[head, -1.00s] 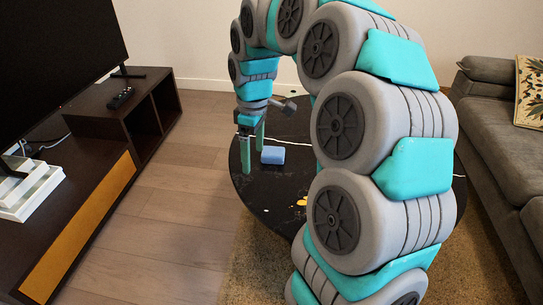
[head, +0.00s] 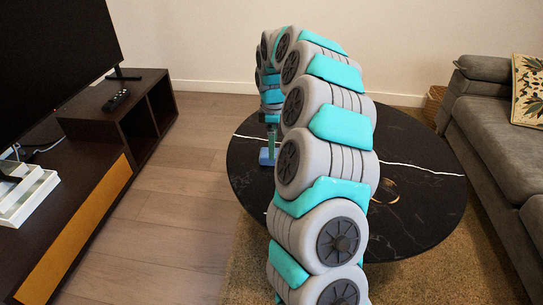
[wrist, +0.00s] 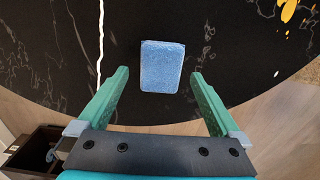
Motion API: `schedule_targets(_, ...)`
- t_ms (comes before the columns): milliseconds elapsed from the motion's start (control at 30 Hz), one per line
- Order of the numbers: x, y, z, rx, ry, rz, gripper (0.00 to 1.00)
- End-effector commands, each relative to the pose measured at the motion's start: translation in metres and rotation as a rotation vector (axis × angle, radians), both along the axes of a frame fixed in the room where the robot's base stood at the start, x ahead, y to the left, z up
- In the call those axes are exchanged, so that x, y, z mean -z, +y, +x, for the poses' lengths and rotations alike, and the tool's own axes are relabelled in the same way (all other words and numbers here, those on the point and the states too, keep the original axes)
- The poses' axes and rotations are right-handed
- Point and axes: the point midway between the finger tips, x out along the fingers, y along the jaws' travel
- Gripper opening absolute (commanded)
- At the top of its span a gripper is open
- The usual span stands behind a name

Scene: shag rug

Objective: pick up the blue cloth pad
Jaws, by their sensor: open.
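The blue cloth pad (wrist: 161,66) lies flat on the black round table (wrist: 60,60), near the table's edge. In the head view a small blue part of the pad (head: 265,157) shows beside my gripper (head: 271,148), with the rest hidden. In the wrist view the green fingers of my gripper (wrist: 159,76) are spread wide, one on each side of the pad's near part, with gaps on both sides. The jaws hold nothing. I cannot tell how high the fingertips are above the table.
A gold ring-like mark (head: 386,191) shows on the table, right of my arm. A dark TV cabinet (head: 90,122) with a remote (head: 116,100) stands at left, a grey sofa (head: 490,140) at right. Wood floor lies clear between cabinet and table.

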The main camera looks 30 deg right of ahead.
Motion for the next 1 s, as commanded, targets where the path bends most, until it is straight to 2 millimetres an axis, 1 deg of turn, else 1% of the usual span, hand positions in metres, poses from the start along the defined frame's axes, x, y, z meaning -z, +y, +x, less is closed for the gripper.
schedule_targets(133,0.022,0.006,0.0,-0.003,0.003,0.002,1.0)
schedule_targets(233,0.036,0.005,0.0,-0.002,0.006,0.003,1.0)
schedule_targets(333,0.042,0.005,0.001,-0.001,0.003,0.001,1.0)
schedule_targets(500,0.042,0.005,0.001,-0.001,0.001,0.001,1.0)
schedule_targets(567,0.042,0.005,0.001,-0.001,0.001,0.001,0.94)
schedule_targets(1000,0.042,0.005,0.001,-0.001,0.001,0.001,0.45)
